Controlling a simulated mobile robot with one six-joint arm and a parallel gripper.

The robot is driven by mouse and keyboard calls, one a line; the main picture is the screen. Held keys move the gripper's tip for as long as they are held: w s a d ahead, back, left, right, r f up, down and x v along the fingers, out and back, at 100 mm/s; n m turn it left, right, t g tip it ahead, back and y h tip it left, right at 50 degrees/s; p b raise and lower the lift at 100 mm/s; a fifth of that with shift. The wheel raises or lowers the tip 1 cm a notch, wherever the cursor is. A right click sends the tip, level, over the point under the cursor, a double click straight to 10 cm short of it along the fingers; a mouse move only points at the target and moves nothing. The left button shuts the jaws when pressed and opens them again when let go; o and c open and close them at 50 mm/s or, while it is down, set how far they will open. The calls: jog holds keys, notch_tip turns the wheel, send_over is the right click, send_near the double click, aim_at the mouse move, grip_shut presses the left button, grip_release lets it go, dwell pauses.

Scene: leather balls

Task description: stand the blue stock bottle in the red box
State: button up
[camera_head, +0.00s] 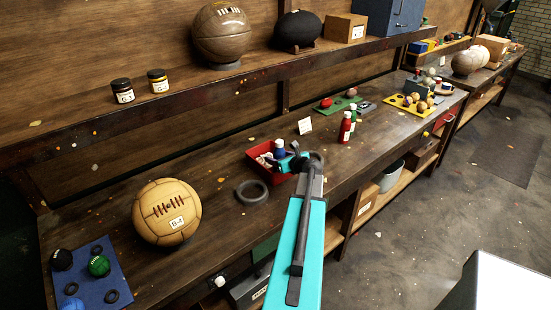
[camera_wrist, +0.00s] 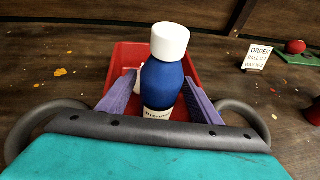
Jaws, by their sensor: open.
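The blue stock bottle (camera_wrist: 160,84) has a white cap and a white label and looks upright. In the wrist view it is between the two purple fingers of my gripper (camera_wrist: 159,78), which is open. The red box (camera_wrist: 123,56) is around and behind the bottle in that view. In the head view the bottle (camera_head: 279,150) shows over the red box (camera_head: 253,156), at its right side, with my gripper (camera_head: 292,161) beside it. The bottle's base is hidden, so I cannot tell what it rests on.
Other items lie in the red box. A dark ring (camera_head: 252,192) and a tan laced ball (camera_head: 166,212) are to the left. The bench's front edge is close to my arm.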

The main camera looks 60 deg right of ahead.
jog(key=b+v, duration=0.2)
jog(key=v, duration=0.7)
jog(key=shift+s, duration=0.15)
dwell(0.8)
